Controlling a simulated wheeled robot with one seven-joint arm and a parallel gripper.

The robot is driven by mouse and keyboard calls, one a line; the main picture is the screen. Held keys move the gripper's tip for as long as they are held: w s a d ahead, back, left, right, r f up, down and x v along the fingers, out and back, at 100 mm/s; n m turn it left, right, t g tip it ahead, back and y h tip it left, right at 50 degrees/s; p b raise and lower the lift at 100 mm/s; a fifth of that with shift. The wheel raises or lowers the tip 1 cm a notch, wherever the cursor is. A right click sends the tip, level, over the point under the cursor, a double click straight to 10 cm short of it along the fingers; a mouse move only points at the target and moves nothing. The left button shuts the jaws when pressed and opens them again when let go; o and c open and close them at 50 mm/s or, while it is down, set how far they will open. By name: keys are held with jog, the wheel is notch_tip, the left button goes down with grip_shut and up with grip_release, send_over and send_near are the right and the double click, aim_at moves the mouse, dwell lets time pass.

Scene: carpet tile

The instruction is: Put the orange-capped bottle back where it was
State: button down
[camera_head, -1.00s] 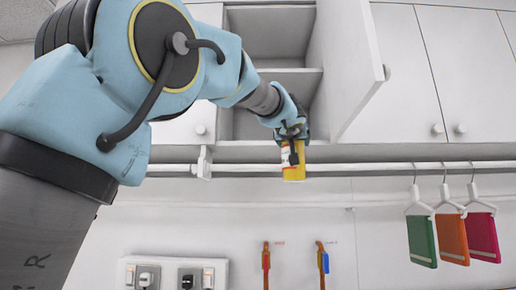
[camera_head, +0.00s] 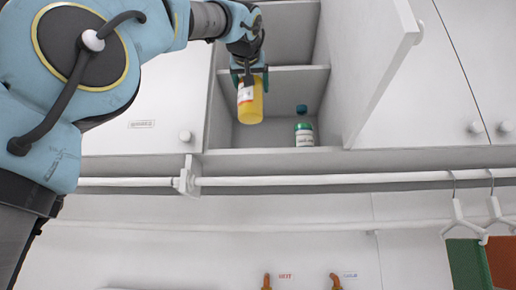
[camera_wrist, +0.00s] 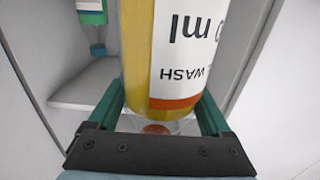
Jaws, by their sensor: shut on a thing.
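The orange-capped bottle (camera_head: 250,105) is yellow with a white label. It hangs roughly upright, slightly tilted, from my gripper (camera_head: 249,76) at the left of the open cabinet's lower compartment. I cannot tell from the head view whether it is inside or in front of the opening. In the wrist view the bottle (camera_wrist: 137,55) fills the middle, with its orange cap (camera_wrist: 155,128) towards the palm. My gripper (camera_wrist: 160,108) has a green finger on each side of it, shut on the bottle near the cap end.
The cabinet door (camera_head: 375,70) stands open on the right. A white rail (camera_head: 330,180) runs below, with hangers (camera_head: 458,230) at right.

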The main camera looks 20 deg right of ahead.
jog(key=f+p+x, duration=0.3)
jog(key=p+x, duration=0.8)
jog(key=x, duration=0.6)
jog(key=shift+f, duration=0.2)
jog(key=shift+f, duration=0.2)
grip_release()
